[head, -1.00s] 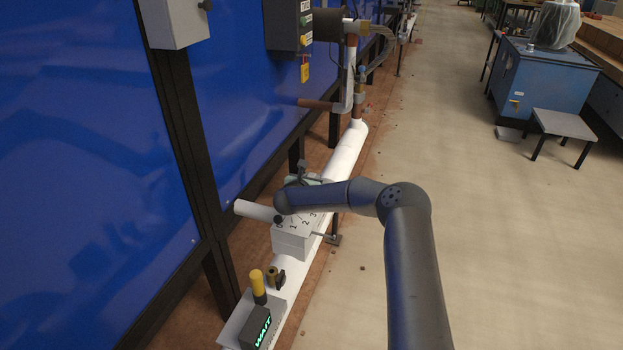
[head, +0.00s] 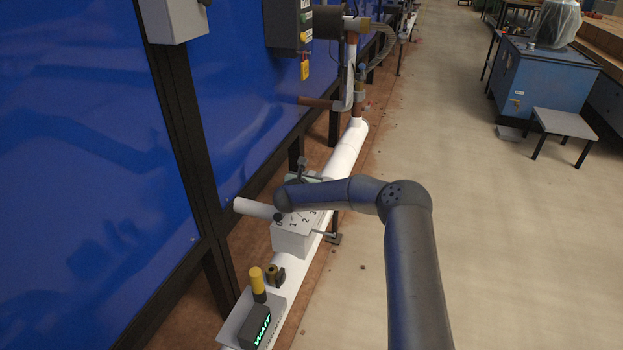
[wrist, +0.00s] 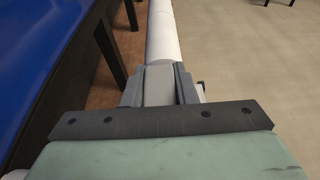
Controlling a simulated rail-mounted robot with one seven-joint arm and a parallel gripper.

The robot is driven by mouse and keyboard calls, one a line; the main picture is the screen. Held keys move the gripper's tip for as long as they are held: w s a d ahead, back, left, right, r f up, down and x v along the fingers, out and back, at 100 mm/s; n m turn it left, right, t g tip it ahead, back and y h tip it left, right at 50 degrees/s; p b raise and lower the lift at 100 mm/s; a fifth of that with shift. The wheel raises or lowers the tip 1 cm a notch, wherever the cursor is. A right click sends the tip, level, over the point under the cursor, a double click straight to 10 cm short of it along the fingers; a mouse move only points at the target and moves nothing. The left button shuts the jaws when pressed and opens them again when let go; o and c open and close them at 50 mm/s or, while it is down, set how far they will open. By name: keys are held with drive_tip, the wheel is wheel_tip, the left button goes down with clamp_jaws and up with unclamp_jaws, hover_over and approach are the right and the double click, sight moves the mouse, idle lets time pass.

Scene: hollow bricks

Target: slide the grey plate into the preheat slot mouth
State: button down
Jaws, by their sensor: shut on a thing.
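The grey plate (wrist: 158,86) shows in the wrist view, between the two blue-grey fingers of my gripper (wrist: 159,84). The gripper is shut on it, above the white pipe. In the head view the end of my arm (head: 283,199) hides most of the gripper, and I cannot make out the plate there. A light grey box (head: 291,241) with numbers on its top sits on the pipe just below my arm's end. I cannot identify the preheat slot mouth in either view.
The white pipe (head: 345,150) runs away along a blue wall panel (head: 90,150). A black post (head: 186,130) stands left of the pipe. A yellow-topped knob (head: 257,278) and a lit WAIT display (head: 263,329) are near.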

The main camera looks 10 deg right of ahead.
drive_tip(key=shift+r, duration=1.05)
drive_tip(key=shift+b, duration=1.1)
idle(1.2)
drive_tip(key=shift+f+b, duration=1.5)
drive_tip(key=shift+f, duration=0.1)
drive_tip(key=c, duration=1.1)
unclamp_jaws()
drive_tip(key=p+v, duration=0.1)
drive_tip(key=v, duration=1.6)
drive_tip(key=shift+s+a, duration=0.15)
drive_tip(key=shift+s, duration=0.05)
drive_tip(key=shift+r, duration=0.1)
